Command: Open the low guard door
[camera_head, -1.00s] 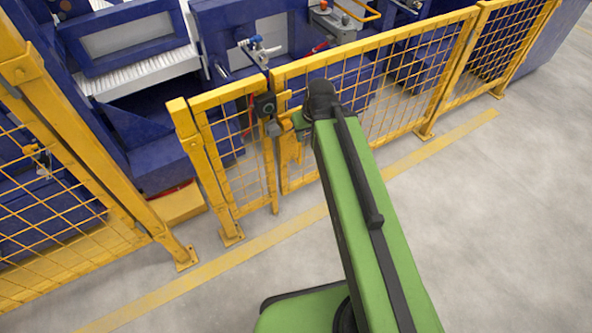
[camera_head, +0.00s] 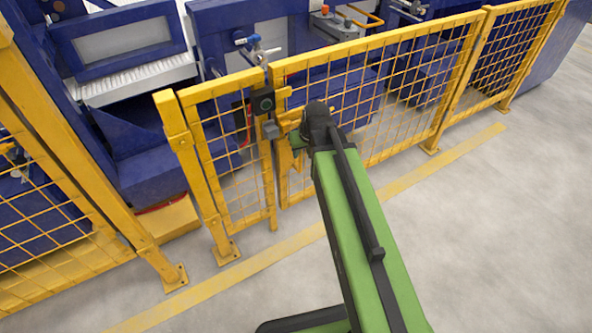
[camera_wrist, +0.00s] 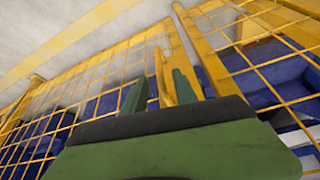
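The low guard door (camera_head: 372,95) is a yellow-framed mesh panel in the middle of the head view. It stands about in line with the short fence panel (camera_head: 222,140) at its left and looks closed. A dark latch box (camera_head: 263,101) sits at the seam between them. My gripper (camera_head: 291,139) is at the door's left edge, by the yellow handle, mostly hidden behind my wrist. In the wrist view my two green fingers (camera_wrist: 159,90) stand apart, with the yellow handle (camera_wrist: 164,76) between them. A gap shows beside the left finger; the right finger is close to the handle.
Blue machines (camera_head: 130,120) stand behind the fence. A taller yellow mesh fence (camera_head: 45,215) is at the left, with an opening beside the short panel. A yellow line (camera_head: 250,262) runs along the floor. The grey concrete floor (camera_head: 480,240) at the right is clear.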

